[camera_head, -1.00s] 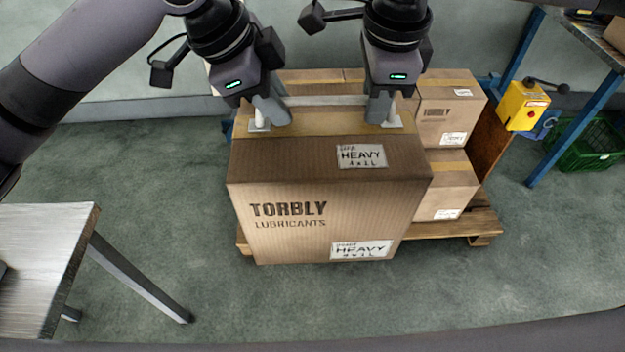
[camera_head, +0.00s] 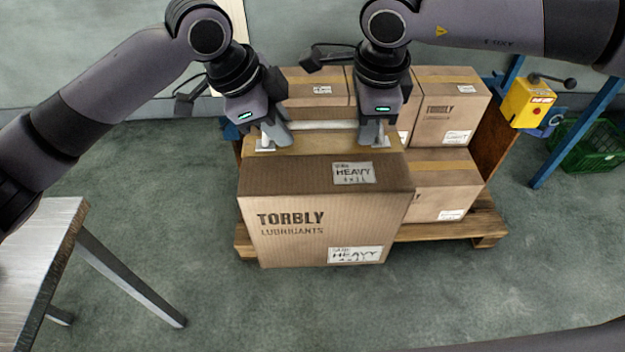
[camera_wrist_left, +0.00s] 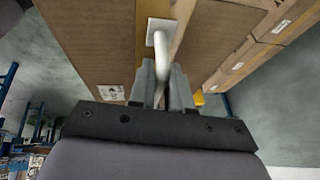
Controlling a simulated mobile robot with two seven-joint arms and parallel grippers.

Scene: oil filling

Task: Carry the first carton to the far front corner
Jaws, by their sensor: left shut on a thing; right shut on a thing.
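The large brown TORBLY carton (camera_head: 325,215), marked HEAVY, is upright in front of the stacked cartons in the head view. A pale bar handle (camera_head: 322,125) runs along its top between two white plates. My left gripper (camera_head: 274,136) is shut on the handle's left end, and my right gripper (camera_head: 372,132) is shut on its right end. The left wrist view shows the fingers (camera_wrist_left: 163,88) around the bar (camera_wrist_left: 160,55). The carton hides part of the pallet; I cannot tell whether its base touches anything.
A wooden pallet (camera_head: 487,228) bears several smaller cartons (camera_head: 445,115) behind and right. A metal table (camera_head: 35,250) stands at the left. A yellow box (camera_head: 527,103) with a lever and a green crate (camera_head: 597,148) are at the right. Floor in front is clear.

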